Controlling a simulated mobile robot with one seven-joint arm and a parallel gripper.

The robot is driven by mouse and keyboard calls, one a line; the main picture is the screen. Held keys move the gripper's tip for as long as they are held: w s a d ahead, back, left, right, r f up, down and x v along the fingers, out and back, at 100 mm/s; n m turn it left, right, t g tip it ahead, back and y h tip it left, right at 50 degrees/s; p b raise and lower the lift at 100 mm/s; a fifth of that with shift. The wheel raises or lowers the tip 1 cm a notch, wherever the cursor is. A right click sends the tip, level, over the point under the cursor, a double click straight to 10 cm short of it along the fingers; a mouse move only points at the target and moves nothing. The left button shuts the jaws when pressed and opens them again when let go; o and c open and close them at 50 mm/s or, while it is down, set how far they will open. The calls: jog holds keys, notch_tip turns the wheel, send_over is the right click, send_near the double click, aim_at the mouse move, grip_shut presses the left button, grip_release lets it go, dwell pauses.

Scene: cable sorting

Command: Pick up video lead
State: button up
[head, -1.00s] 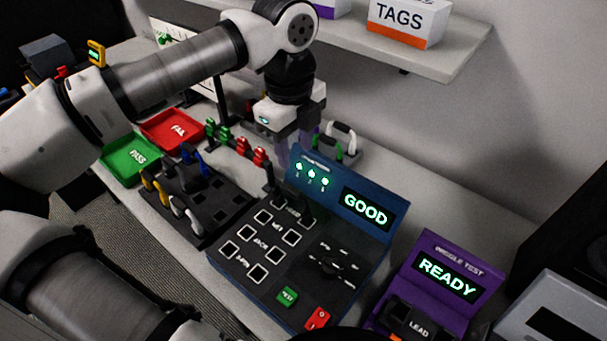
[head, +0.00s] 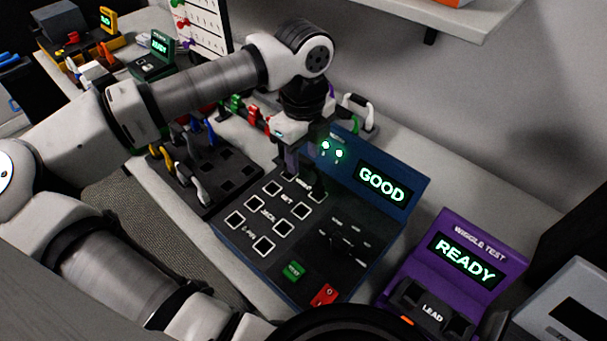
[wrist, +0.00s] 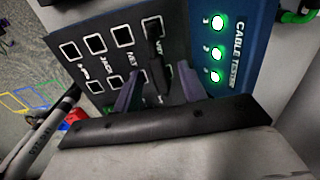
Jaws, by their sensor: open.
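The cable tester (head: 345,245) is a blue and black box with a GOOD display. It also shows in the wrist view (wrist: 100,20). A black lead (wrist: 153,48), which looks like the video lead, arches over the tester's end row, partly covering the row's label. One of its black ends shows in the head view (head: 318,188). My gripper (head: 303,165) is low over that row, with its fingers apart. In the wrist view the fingers (wrist: 158,92) stand on either side of the lead's line. I cannot tell whether they touch it.
A black rack (head: 222,170) with white, blue and yellow leads stands left of the tester. The purple wiggle tester (head: 465,255) stands to the right. A white-handled lead (head: 357,108) is behind my gripper. A shelf (head: 470,25) overhangs the back.

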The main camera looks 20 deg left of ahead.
notch_tip(320, 180, down, 3)
jog(key=shift+f+b, duration=0.2)
jog(key=shift+b, duration=0.15)
jog(key=shift+r, duration=0.1)
grip_shut()
notch_tip(320, 180, up, 23)
jog(key=p, duration=0.7)
